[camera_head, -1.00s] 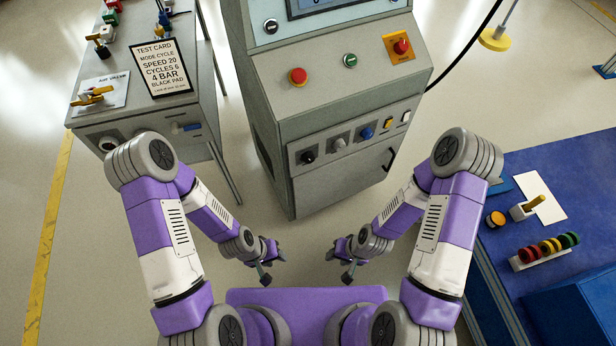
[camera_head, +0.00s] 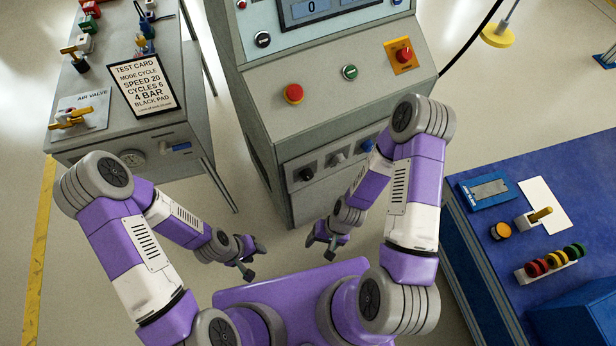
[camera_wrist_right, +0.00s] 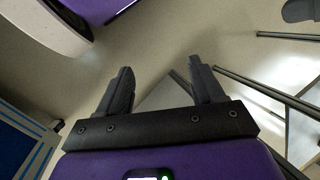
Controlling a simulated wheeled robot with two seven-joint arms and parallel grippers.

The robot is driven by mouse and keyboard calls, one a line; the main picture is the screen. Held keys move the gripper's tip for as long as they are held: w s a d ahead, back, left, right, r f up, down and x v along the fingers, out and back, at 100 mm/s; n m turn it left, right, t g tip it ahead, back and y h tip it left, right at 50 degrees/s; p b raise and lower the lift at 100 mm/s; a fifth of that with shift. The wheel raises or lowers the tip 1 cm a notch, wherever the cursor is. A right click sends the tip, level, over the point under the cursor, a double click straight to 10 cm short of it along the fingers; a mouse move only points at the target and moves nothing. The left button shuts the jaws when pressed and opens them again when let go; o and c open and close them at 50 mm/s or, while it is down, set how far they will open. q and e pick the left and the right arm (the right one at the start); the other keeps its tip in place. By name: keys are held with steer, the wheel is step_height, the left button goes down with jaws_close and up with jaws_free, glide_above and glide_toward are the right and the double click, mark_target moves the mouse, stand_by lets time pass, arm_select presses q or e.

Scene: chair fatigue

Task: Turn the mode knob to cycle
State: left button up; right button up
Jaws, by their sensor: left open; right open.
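The grey control console (camera_head: 262,130) stands ahead of me. A lower front panel bears a black knob (camera_head: 306,174), a grey knob (camera_head: 336,159) and a blue knob (camera_head: 366,145); their labels are too small to read, so I cannot tell which is the mode knob. My right arm hides the panel's right part. My left gripper (camera_head: 255,260) is open and empty, low in front of the console. My right gripper (camera_head: 320,246) is open and empty, below the knob panel and apart from it; in the right wrist view its fingers (camera_wrist_right: 161,72) stand apart over bare floor.
A test card (camera_head: 145,86) reading "mode cycle" stands on the grey bench (camera_head: 100,130) at left. The console's sloped top has a red button (camera_head: 293,93), a green button (camera_head: 350,72) and a red knob on yellow (camera_head: 403,56). A blue table (camera_head: 475,235) stands close at right.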

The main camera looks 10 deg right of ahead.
mark_target(310, 178)
steer(key=s+a+r+m+g+y+p, duration=0.35)
steer(key=s+a+m+y, duration=0.2)
steer(key=s, duration=0.35)
steer(key=w+a+r+m+t+y+p, duration=0.2)
steer(key=w+a+r+m+t+y, duration=0.2)
steer(key=w+r+m+t+y, duration=0.3)
steer(key=w+d+f+m+t+h+p, duration=0.2)
steer(key=w+d+m+t+h, duration=1)
steer(key=m+t, duration=0.25)
steer(key=shift+y, duration=0.65)
steer(key=x, duration=0.2)
steer(key=b+x, duration=0.1)
steer(key=x, duration=0.1)
steer(key=d+x, duration=0.1)
steer(key=x, duration=0.2)
steer(key=shift+w+r, duration=0.2)
steer(key=shift+r, duration=0.05)
